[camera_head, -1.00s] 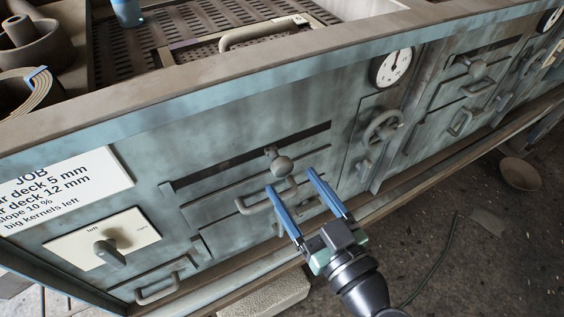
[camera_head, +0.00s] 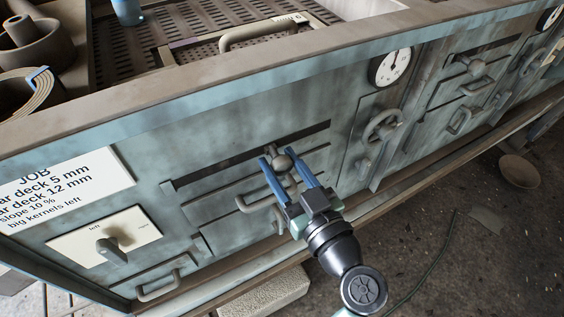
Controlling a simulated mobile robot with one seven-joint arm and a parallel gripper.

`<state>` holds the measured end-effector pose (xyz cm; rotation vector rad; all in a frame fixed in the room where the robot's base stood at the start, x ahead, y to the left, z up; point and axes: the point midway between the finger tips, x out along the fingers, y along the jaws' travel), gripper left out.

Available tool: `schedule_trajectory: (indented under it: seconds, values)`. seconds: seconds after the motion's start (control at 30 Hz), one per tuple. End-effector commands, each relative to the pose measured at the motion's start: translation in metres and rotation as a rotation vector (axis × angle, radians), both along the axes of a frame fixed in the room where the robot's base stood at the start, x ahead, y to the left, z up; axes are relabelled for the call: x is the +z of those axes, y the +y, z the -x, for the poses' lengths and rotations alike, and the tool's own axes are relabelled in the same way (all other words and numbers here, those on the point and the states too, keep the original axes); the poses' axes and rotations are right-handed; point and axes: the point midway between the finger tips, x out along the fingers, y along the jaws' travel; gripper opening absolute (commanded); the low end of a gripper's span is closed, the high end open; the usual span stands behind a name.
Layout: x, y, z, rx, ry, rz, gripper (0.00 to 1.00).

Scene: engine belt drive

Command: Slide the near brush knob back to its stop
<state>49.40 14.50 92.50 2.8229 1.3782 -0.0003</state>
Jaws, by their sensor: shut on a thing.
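The near brush knob (camera_head: 283,163) is a grey-brown ball on a short stem. It stands out from a long dark slot (camera_head: 225,174) in the blue-grey machine side panel, a little right of the slot's middle. My gripper (camera_head: 280,156) has its two blue fingers on either side of the knob, shut on it. The fingers hide the sides of the knob and part of the slot behind it.
A bar handle (camera_head: 252,205) lies just below the slot, partly behind my gripper. A handwheel (camera_head: 383,125) and a round gauge (camera_head: 394,66) stand to the right. A left/right selector lever (camera_head: 110,251) is at the lower left. The floor at the right holds a bowl (camera_head: 519,170).

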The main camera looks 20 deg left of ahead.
Motion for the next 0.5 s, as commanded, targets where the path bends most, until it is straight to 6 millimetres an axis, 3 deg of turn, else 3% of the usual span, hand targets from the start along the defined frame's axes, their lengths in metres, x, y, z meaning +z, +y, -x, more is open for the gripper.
schedule_trajectory:
  seconds: [0.03,0.13,0.5]
  values:
    - [0.0000,-0.0002,0.0001,0.000,0.000,0.000,0.15]
    - [0.0000,-0.0002,0.0001,0.000,0.000,0.000,0.00]
    - [0.0000,-0.0002,0.0002,0.000,0.000,0.000,0.00]
